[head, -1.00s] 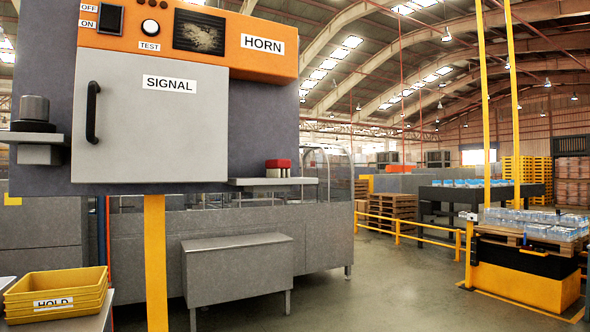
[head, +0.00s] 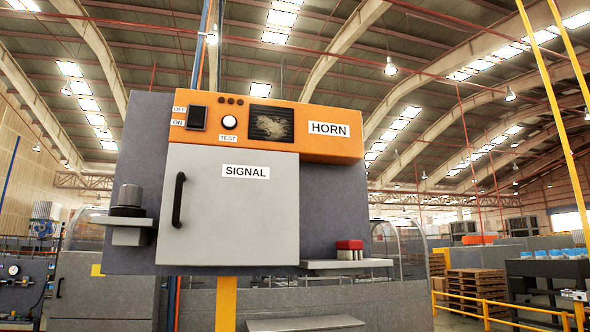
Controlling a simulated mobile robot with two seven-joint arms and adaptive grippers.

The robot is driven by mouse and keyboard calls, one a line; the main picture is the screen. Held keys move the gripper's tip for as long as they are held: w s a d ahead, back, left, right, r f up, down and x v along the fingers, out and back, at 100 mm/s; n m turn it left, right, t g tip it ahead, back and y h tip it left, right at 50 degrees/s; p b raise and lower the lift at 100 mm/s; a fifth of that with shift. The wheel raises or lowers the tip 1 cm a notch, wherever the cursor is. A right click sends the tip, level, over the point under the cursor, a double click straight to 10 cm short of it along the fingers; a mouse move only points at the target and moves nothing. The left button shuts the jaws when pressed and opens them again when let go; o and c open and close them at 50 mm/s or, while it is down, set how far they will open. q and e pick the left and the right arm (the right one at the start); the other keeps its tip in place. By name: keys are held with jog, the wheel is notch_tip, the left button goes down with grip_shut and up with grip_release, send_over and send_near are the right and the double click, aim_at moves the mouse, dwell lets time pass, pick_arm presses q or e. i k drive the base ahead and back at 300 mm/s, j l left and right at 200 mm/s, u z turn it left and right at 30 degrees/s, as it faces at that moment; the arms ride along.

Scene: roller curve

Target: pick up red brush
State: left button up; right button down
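A small red-topped block with a pale lower part, which looks like the red brush (head: 349,245), sits on a grey shelf (head: 346,263) at the lower right of the signal panel. Its lower part is small and hard to make out. Neither of my grippers shows in the head view, and nothing is seen touching the brush.
The panel has a closed grey SIGNAL door (head: 228,206) with a black handle (head: 179,200), under an orange HORN box (head: 265,131). A dark cylinder (head: 129,200) stands on a left shelf. A yellow post (head: 226,303) supports the panel. Pallets (head: 478,290) and yellow railings stand behind right.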

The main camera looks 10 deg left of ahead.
aim_at(349, 250)
jog(key=i+l+u, duration=0.45)
jog(key=i+l, duration=0.5)
